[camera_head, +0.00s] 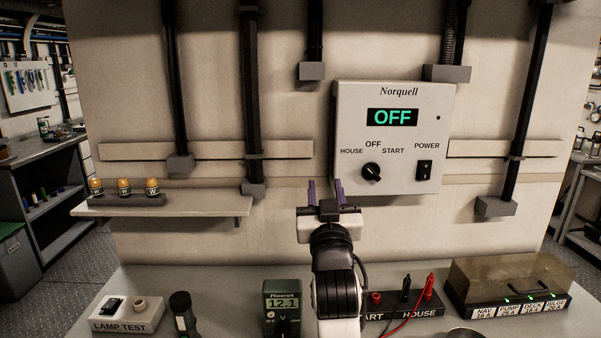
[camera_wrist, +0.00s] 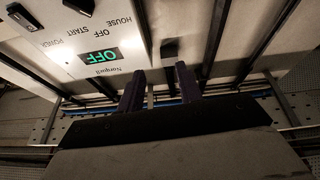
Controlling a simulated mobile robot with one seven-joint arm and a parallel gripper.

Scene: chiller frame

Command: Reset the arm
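My gripper (camera_head: 325,190) is in the middle of the head view, raised above the bench and just left of the lower part of the Norquell panel (camera_head: 350,111). Its two dark purple fingers point up and stand apart with nothing between them. In the wrist view my gripper (camera_wrist: 160,75) also shows both fingers apart and empty. The panel appears there (camera_wrist: 118,45) upside down at upper left, clear of the fingers. Its display (camera_head: 392,117) reads OFF. A black rotary knob (camera_head: 371,172) and a black POWER switch (camera_head: 424,171) sit below the display.
The bench holds a LAMP TEST box (camera_head: 127,315), a dark torch-like cylinder (camera_head: 182,311), a green meter (camera_head: 282,306) reading 12.1, a black START/HOUSE block (camera_head: 421,311) with leads, and a covered breaker box (camera_head: 508,283). A wall shelf (camera_head: 190,206) at left carries several small orange-topped items (camera_head: 124,188).

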